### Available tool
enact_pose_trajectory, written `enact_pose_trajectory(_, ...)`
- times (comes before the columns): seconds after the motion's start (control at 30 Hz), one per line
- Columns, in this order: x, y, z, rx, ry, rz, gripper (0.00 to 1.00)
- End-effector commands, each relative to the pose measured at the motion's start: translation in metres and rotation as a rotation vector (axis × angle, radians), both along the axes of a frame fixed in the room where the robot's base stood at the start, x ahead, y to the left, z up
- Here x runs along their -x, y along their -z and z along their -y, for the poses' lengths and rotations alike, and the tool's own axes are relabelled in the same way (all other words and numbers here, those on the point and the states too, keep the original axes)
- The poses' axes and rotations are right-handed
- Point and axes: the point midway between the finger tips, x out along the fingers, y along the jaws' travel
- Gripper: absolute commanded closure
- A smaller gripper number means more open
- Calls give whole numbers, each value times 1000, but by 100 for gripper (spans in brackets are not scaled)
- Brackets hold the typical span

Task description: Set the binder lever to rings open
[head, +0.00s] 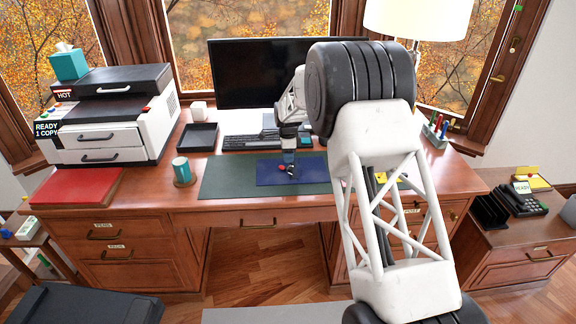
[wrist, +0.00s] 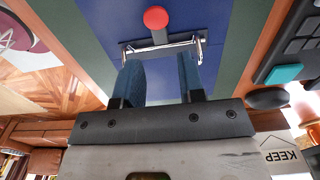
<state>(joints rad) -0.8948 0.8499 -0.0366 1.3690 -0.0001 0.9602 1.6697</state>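The blue binder (head: 312,168) lies flat on the green desk mat (head: 225,178). In the wrist view the binder (wrist: 95,25) shows a metal ring mechanism (wrist: 165,45) with a ring at each end. A short lever with a red knob (wrist: 155,18) stands out from the middle of the mechanism. Whether the rings are parted is too small to tell. My gripper (wrist: 158,65) has its two blue-grey fingers apart with nothing between them. Its tips are close to the mechanism, on the side away from the knob. In the head view my gripper (head: 290,170) is over the binder, beside the red knob (head: 282,168).
A keyboard (head: 252,141) and monitor (head: 245,75) stand behind the mat. My arm hides part of the desk's right side. The mat's left part is clear.

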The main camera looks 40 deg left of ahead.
Motion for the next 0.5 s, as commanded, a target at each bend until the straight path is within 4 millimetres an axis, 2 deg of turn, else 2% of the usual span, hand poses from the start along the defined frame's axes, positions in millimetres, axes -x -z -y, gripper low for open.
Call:
enact_pose_trajectory(0.23,0,30,0,0,0,0,64)
enact_pose_trajectory(0.5,0,48,0,-1,0,1,64)
